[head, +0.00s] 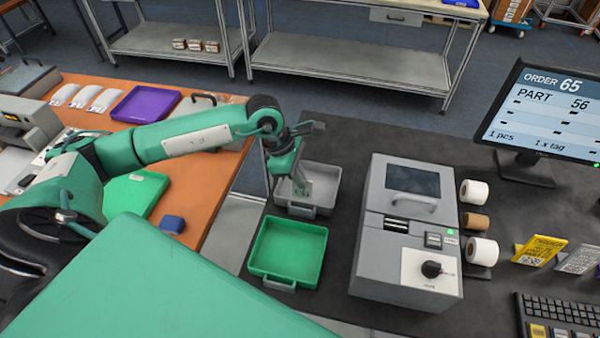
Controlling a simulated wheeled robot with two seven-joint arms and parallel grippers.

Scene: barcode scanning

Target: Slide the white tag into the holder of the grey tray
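The grey tray (328,184) sits on the dark table, left of the label printer. A small grey holder (301,211) shows on its front side. My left gripper (302,187) reaches down over the tray from the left arm, with its fingers over the tray's inside. Its fingers are small and partly hidden by the wrist, so I cannot tell if they are open, shut or holding something. I cannot make out a white tag at the gripper or in the holder. A small white label (450,240) shows at the printer's front right. My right gripper is out of view.
A green tray (289,250) stands just in front of the grey tray. The grey printer (375,250) stands to the right, with rolls (474,192) beside it. A monitor (540,115) reads order 65, part 56, 1 pcs, 1 x tag. An orange table holds a purple tray (146,103).

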